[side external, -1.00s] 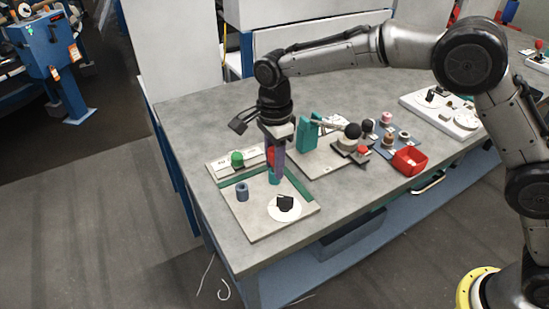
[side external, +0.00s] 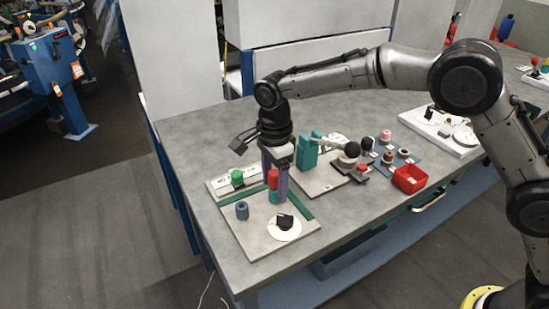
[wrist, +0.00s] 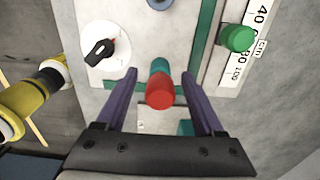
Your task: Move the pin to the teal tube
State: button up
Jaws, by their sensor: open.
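The pin (wrist: 160,93) is a red cylinder. In the wrist view it stands over the teal tube (wrist: 160,67), in line with it. In the side view the red pin (side external: 273,179) sits directly above the teal tube (side external: 274,196) on the grey board. My gripper (wrist: 159,74) is open, with one purple finger on each side of the pin and visible gaps between. In the side view my gripper (side external: 276,188) points down around them. How deep the pin sits in the tube is hidden.
A blue-grey tube (side external: 242,211) stands to the left on the board (side external: 255,240). A white dial with a black knob (side external: 285,222) lies in front. A green knob (side external: 237,177) is on a scale strip behind. A lever with a black ball (side external: 352,149) and a red bin (side external: 409,179) are right.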

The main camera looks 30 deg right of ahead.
notch_tip(320, 180, up, 13)
jog(key=shift+f, duration=0.15)
dwell(0.6)
